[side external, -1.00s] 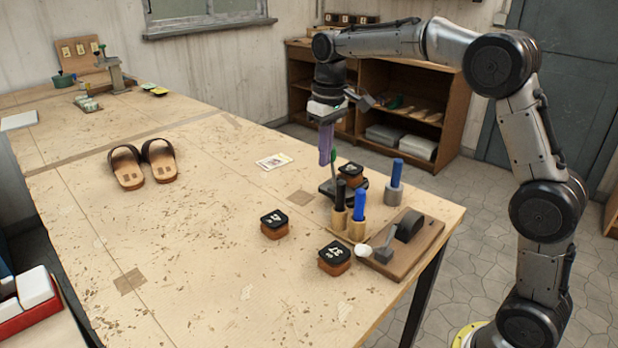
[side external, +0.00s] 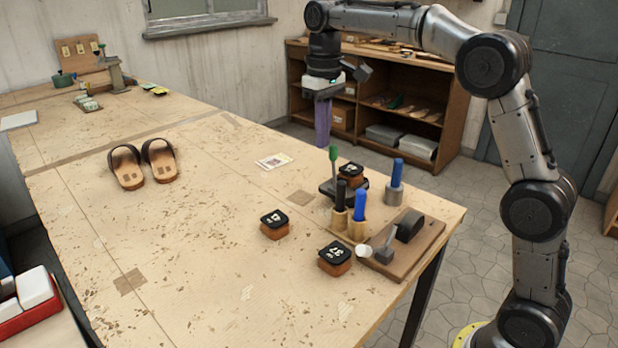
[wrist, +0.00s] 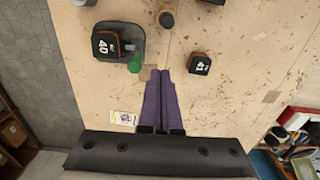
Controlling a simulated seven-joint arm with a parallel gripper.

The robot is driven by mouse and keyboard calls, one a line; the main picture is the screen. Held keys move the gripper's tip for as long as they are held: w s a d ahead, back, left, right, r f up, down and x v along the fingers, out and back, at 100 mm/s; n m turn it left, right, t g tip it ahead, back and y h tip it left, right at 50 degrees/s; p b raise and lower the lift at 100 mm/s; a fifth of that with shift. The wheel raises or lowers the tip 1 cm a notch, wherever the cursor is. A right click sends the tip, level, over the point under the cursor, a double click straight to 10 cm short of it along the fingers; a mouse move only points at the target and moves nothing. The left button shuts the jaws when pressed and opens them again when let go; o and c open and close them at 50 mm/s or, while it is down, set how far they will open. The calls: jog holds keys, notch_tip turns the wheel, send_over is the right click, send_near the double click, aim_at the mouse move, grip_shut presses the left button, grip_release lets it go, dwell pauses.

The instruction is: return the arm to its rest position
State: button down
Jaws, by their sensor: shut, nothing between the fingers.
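My gripper (side external: 323,142) hangs pointing down above the far right part of the workbench (side external: 215,255). Its purple fingers are shut with nothing between them. In the wrist view the gripper's fingertips (wrist: 160,72) meet, and the bench top lies below them. The green-handled tool (side external: 333,153) stands just right of and below the fingertips in the side view, apart from them. It also shows in the wrist view, left of the fingertips.
Stamp block 40 (wrist: 105,43) sits on a black stand, and block 41 (wrist: 199,64) lies on the bench. Blue-handled tools (side external: 360,205) stand near a wooden board (side external: 415,258). Sandals (side external: 128,168) rest at left. A shelf (side external: 455,115) stands behind. The bench's middle is clear.

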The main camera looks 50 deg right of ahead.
jog(key=s+a+r+t, duration=0.15)
jog(key=s+r, duration=0.25)
jog(key=s, duration=0.4)
jog(key=s+a+r+t, duration=0.1)
jog(key=s+r+t, duration=0.15)
jog(key=s, duration=0.55)
jog(key=s+f+t, duration=0.1)
jog(key=s+f, duration=1.1)
jog(key=f, duration=0.1)
jog(key=shift+s+a+f+t, duration=0.3)
jog(key=shift+a, duration=0.05)
